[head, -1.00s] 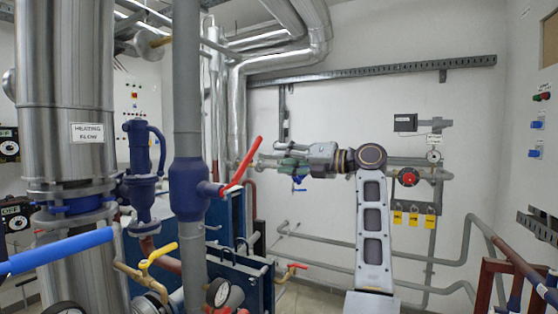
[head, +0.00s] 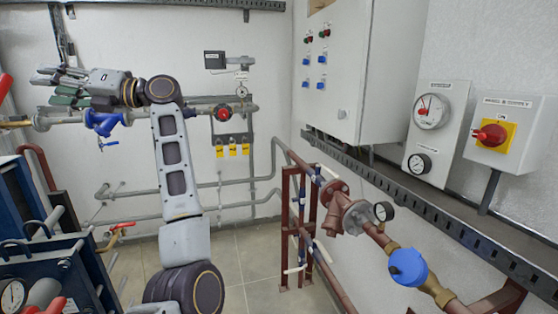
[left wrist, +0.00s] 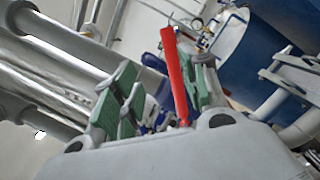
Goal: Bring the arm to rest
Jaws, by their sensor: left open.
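My left arm (head: 174,152) stands upright at the centre left of the head view and bends left at its elbow. My left gripper (head: 52,87) is at the upper left, open, with green finger pads, and nothing shows held in it. In the left wrist view its open fingers (left wrist: 156,98) are spread, and a red lever handle (left wrist: 175,72) shows between them. I cannot tell whether a finger touches it. In the head view a red handle end (head: 4,87) shows at the left edge. My right gripper is not in view.
Blue plate units (head: 62,268) stand at the lower left. A small blue valve (head: 104,122) is on the wall pipe behind the gripper. Copper pipework with a blue actuator (head: 408,267) runs along the right, below a switch box (head: 505,133). Tiled floor (head: 255,262) is clear at the middle.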

